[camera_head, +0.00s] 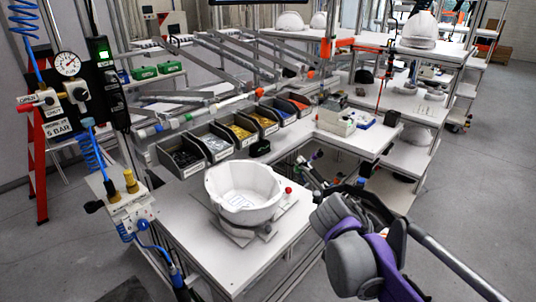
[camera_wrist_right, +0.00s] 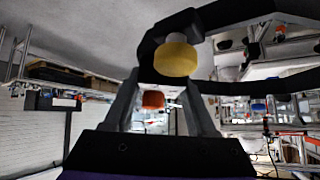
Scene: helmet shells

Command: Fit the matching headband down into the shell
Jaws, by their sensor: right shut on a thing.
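A white helmet shell (camera_head: 243,205) sits open side up on a grey fixture plate (camera_head: 232,238) on the near white bench. My right gripper (camera_wrist_right: 168,88) is shut on a black headband (camera_wrist_right: 238,14) with a yellow knob (camera_wrist_right: 176,58). The knob shows just above the fingertips in the right wrist view, and the band curves off to the right. My left gripper is not in view.
Several grey bins (camera_head: 185,158) of small parts line the back of the bench. A red knob (camera_head: 289,190) stands right of the shell. A pressure gauge (camera_head: 67,63) and a valve block (camera_head: 130,208) stand left.

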